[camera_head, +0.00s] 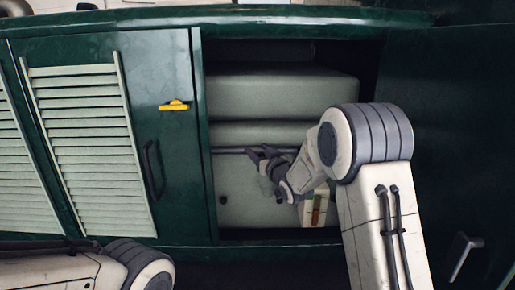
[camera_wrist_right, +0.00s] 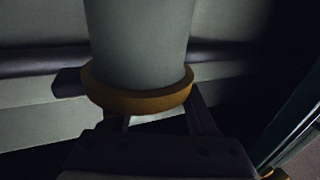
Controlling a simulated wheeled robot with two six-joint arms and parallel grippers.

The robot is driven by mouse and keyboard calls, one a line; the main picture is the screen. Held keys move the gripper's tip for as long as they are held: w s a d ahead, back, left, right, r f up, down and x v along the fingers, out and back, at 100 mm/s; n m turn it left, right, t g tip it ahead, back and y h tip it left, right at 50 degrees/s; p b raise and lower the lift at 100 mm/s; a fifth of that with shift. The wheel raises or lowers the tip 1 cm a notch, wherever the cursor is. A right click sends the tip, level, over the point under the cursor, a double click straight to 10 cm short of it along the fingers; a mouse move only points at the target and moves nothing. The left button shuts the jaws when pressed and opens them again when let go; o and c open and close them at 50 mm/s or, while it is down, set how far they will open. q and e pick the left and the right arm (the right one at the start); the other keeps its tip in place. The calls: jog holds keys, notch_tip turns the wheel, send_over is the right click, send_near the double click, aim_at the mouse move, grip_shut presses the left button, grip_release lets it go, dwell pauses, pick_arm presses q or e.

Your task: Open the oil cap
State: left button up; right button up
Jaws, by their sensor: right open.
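My right gripper (camera_head: 262,160) reaches into the open compartment of the dark green tram body in the head view. A pale grey tapered cylinder with a brass-coloured ring (camera_wrist_right: 138,98) fills the middle of the right wrist view; I cannot tell for certain whether it is the oil cap. The open right gripper (camera_wrist_right: 158,115) has its fingers either side of the ring, partly hidden behind it. I cannot tell whether they touch it. My left arm shows at the bottom left of the head view, but its gripper is out of the picture.
The compartment holds large rounded grey-green casings (camera_head: 280,93) and a thin dark horizontal bar. To its left is a green louvred door (camera_head: 160,75) with a yellow latch (camera_head: 174,105) and a dark handle (camera_head: 152,170). A green panel (camera_head: 460,130) stands at the right.

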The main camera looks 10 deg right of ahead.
grip_shut()
dwell(1.4)
